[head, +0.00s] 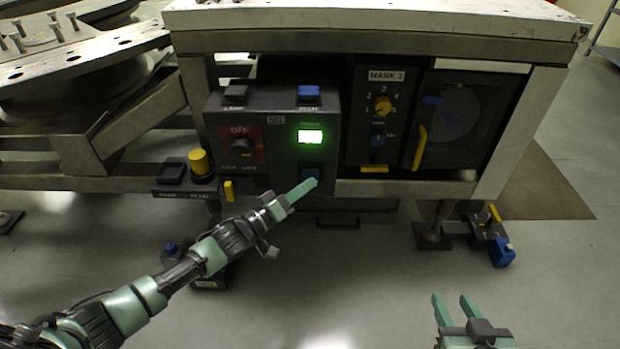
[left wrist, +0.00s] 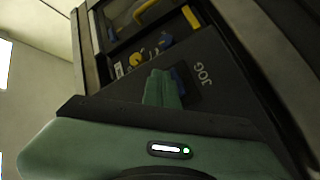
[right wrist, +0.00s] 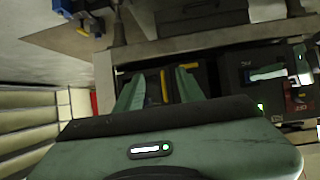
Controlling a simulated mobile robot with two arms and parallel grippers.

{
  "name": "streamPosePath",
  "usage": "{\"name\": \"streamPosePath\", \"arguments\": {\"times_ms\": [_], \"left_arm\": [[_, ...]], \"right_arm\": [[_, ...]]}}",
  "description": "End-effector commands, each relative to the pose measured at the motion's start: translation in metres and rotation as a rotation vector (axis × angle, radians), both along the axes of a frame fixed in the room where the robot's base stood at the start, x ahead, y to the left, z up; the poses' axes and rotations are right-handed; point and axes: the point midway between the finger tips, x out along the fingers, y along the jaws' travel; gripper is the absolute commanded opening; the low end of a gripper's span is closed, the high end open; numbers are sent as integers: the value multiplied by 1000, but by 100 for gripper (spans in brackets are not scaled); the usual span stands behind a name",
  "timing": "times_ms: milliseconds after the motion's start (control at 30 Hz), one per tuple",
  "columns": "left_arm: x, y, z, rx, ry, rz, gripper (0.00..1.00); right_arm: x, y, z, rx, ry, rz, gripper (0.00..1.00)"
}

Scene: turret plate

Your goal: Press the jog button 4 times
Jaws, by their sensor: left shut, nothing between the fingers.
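The blue jog button (head: 311,170) is on the lower right of the dark control box's front (head: 265,165), below a lit green screen. In the left wrist view the blue button (left wrist: 180,77) shows beside the JOG label, partly hidden by my fingers. My left gripper (head: 314,184) is shut and empty, with its fingertips at the button's lower edge in the head view. I cannot tell whether they touch it. My right gripper (head: 453,300) is open and empty, low over the floor at the right; its spread fingers also show in the right wrist view (right wrist: 158,88).
A MARK 3 panel (head: 384,110) and a yellow-handled door (head: 420,147) are to the right. A white-topped bench (head: 370,18) overhangs them.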

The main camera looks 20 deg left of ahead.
Motion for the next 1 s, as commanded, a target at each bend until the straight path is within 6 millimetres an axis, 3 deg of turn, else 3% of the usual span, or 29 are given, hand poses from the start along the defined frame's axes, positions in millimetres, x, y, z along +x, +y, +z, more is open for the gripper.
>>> {"name": "streamPosePath", "arguments": {"times_ms": [1000], "left_arm": [[6,2,1,-1,-1,0,0]], "right_arm": [[7,3,10,13,-60,4,38]]}}
